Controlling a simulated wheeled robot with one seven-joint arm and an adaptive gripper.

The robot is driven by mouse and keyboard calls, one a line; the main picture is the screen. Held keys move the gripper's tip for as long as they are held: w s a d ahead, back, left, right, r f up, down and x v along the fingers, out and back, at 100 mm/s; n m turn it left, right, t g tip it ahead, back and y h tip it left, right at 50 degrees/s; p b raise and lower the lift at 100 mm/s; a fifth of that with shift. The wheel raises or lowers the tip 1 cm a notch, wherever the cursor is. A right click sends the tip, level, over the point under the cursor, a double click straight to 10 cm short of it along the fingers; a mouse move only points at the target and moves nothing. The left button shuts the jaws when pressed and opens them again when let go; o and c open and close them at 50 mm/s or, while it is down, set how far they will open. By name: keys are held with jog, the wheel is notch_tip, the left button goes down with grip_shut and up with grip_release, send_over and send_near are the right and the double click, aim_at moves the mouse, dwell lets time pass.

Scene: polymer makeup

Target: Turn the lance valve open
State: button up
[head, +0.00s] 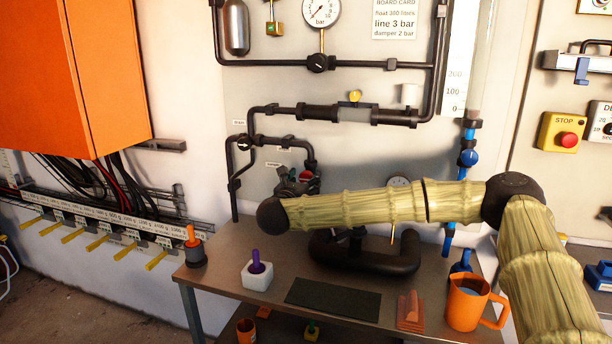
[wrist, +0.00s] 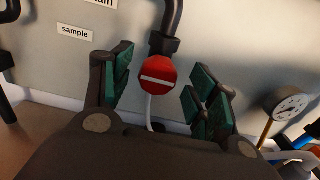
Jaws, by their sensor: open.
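A red round knob with a white bar (wrist: 157,77) sits at the lower end of a dark pipe on the panel. It also shows in the head view (head: 306,175), small and partly covered. My gripper (wrist: 158,72) is open, its green-padded fingers spread to the left and right of the knob, with gaps on both sides. In the head view my gripper (head: 288,184) is partly hidden behind my arm. I cannot read a lance label, so I cannot tell whether this knob is the lance valve. The bar lies nearly level.
A blue valve (head: 469,158) is on the right-hand pipe. A small gauge (wrist: 290,107) is right of my fingers. The bench (head: 225,262) below holds a white block (head: 257,278), a dark mat (head: 333,299) and an orange jug (head: 466,304). A "sample" label (wrist: 75,33) is upper left.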

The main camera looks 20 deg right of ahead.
jog(key=shift+x, duration=1.25)
jog(key=c, duration=1)
